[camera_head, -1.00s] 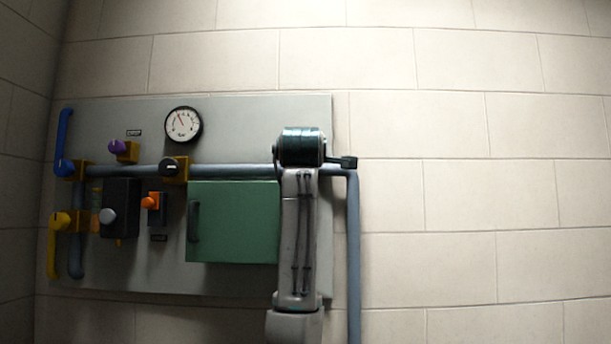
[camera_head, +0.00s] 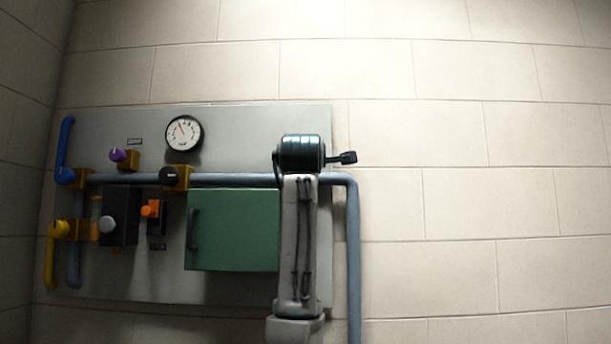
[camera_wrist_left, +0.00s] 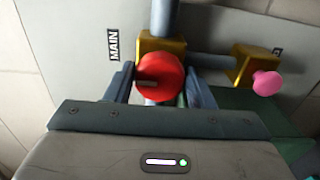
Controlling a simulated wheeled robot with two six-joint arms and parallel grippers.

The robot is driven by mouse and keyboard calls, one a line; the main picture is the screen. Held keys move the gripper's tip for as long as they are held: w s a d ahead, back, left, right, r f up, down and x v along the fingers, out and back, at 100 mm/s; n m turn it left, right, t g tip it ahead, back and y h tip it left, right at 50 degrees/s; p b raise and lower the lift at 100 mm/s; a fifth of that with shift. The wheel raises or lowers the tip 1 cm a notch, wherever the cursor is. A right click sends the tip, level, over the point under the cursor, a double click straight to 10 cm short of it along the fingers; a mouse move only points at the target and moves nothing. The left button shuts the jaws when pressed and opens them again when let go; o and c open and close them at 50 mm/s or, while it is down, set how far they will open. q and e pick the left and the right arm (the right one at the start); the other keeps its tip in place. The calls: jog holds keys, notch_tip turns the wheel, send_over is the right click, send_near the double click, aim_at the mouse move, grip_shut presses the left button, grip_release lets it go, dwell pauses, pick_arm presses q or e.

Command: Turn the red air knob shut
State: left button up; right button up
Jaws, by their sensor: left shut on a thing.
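A label reading MAIN (camera_wrist_left: 113,44) is on the panel to the left of the knob in that view. In the head view my arm stands in front of the panel's right part, and neither the red knob nor the fingers show. My right gripper is not in view.
A pink knob (camera_wrist_left: 266,83) on another brass block is close by on the right. The head view shows a grey panel (camera_head: 240,130) with a gauge (camera_head: 184,133), a green box (camera_head: 235,230), pipes, and purple, black, orange, blue and yellow knobs. The wall at right is bare.

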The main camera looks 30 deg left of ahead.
pick_arm(q)
jog(key=o, duration=1)
jog(key=shift+c, duration=0.2)
jog(key=shift+s, duration=0.1)
jog(key=b+v, duration=0.5)
jog(key=v, duration=0.5)
jog(key=shift+s, duration=0.35)
jog(key=shift+d, duration=0.15)
jog(key=shift+f, duration=0.1)
